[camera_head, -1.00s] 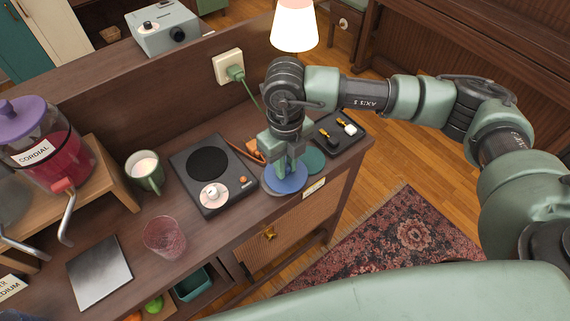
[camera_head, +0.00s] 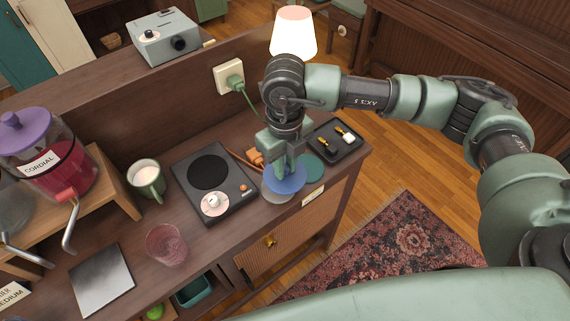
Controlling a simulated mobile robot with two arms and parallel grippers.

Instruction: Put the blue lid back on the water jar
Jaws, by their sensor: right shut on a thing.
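The blue lid (camera_head: 288,180) is a flat disc near the front right of the sideboard top. My right gripper (camera_head: 283,166) points down and is shut on its upper side. A pale grey disc (camera_head: 277,197) shows partly under the lid, which appears a little above it. My left gripper is not in view.
The cordial jar (camera_head: 62,165) with a purple lid stands on a wooden riser (camera_head: 112,205). Between it and the lid are a green mug (camera_head: 147,178), a hotplate (camera_head: 232,180) and a pink glass (camera_head: 165,244). A green disc (camera_head: 312,170) and a black tray (camera_head: 323,144) lie close by.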

